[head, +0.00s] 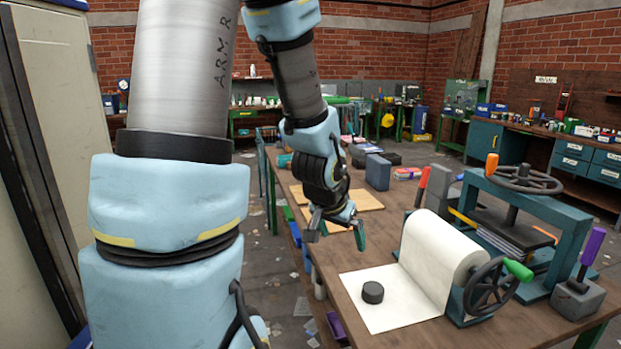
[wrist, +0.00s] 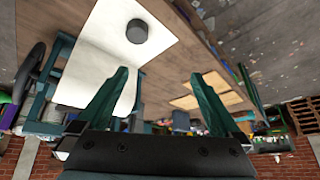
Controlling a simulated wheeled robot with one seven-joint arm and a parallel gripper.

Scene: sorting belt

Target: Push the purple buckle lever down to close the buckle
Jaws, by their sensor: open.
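The purple lever (head: 592,248) stands up, tilted slightly right, from a grey buckle block (head: 577,299) at the near right corner of the workbench in the head view. The lever is raised, not lying down against the block. My gripper (head: 336,236) is open and empty, above the left edge of the bench, far to the left of the lever. In the wrist view its two green fingers (wrist: 162,76) are spread apart with nothing between them. I cannot make out the buckle clearly in the wrist view.
A paper roll (head: 440,245) with a green-handled crank wheel (head: 487,287) and a teal screw press (head: 553,225) stand between my gripper and the buckle. A black puck (head: 373,292) lies on the paper sheet (head: 402,312). An orange-red lever (head: 421,186) stands behind the roll.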

